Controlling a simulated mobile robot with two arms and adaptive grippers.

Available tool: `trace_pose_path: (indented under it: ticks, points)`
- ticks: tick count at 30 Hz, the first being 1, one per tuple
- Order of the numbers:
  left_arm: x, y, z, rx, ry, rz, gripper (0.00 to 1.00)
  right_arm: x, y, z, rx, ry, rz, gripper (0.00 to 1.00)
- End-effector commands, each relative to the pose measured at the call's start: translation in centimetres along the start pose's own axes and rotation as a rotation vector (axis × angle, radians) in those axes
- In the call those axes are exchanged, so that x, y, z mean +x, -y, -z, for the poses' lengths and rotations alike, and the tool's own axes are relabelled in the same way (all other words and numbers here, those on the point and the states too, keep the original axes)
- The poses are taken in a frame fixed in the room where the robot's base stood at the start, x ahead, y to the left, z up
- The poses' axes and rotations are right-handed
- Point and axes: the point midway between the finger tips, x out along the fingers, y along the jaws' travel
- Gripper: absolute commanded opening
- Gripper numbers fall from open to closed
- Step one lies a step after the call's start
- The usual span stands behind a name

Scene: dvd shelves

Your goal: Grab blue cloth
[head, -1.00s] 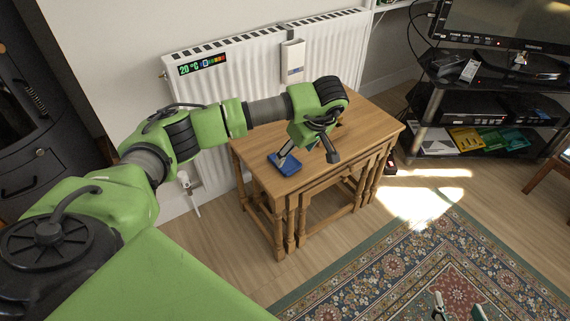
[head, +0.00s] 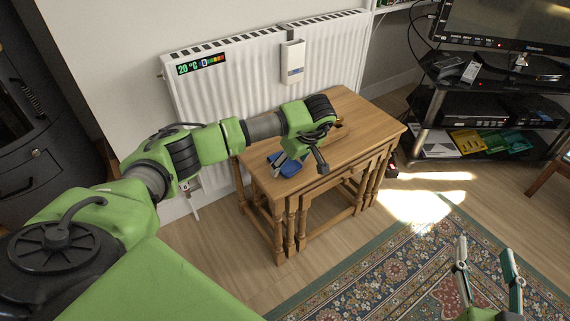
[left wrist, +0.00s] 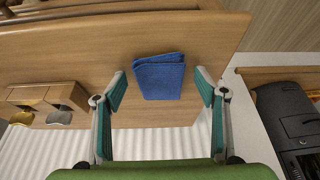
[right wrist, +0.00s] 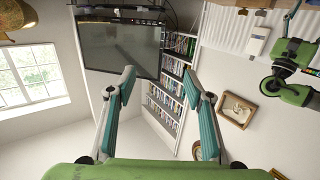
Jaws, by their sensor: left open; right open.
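The blue cloth (head: 290,168) lies folded on the wooden table near its left end. In the left wrist view the cloth (left wrist: 159,76) sits between and just beyond the open fingertips. My left gripper (head: 299,165) is over the table at the cloth, open and empty; it also shows in the left wrist view (left wrist: 158,88). In the head view it hides part of the cloth. My right gripper (head: 487,250) is low at the right above the rug, open and empty; it shows in the right wrist view (right wrist: 163,85).
The table (head: 365,121) stands before a white radiator (head: 240,95). Small brass-and-wood items (left wrist: 62,96) are on the table to one side of the cloth. A black TV stand (head: 440,110) is at the right. The patterned rug (head: 400,280) is open floor.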

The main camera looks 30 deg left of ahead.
Motion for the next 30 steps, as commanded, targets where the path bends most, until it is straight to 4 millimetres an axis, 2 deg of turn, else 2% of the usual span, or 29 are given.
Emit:
trace_pose_path:
  ticks: [5, 8, 9, 10, 23, 26, 30]
  points:
    - [0.0, 0.0, 0.0, 0.0, 0.0, 0.0, 0.65, 0.0, 0.0, 0.0, 0.0, -0.001, 0.0, 0.47]
    - [0.0, 0.0, 0.0, 0.001, 0.0, 0.0, 0.47, 0.0, 0.0, 0.0, 0.0, 0.0, 0.0, 0.47]
    - [0.0, 0.0, 0.0, 0.001, 0.0, 0.0, 0.39, 0.0, 0.0, 0.0, 0.0, 0.0, 0.0, 0.47]
    - [0.0, 0.0, 0.0, 0.001, 0.0, 0.0, 0.37, 0.0, 0.0, 0.0, 0.0, 0.0, 0.0, 0.47]
    - [-0.3, 0.0, 0.1, 0.001, 0.0, -0.001, 0.37, 0.0, 0.0, -0.1, 0.0, 0.007, -0.001, 0.47]
    - [-0.8, 0.0, 0.3, 0.001, 0.0, -0.001, 0.37, -0.1, -0.1, -0.6, 0.0, 0.034, -0.001, 0.47]
    - [-2.1, -0.1, 0.9, 0.0, -0.001, -0.003, 0.37, -0.5, -0.4, -2.6, -0.002, 0.127, -0.008, 0.47]
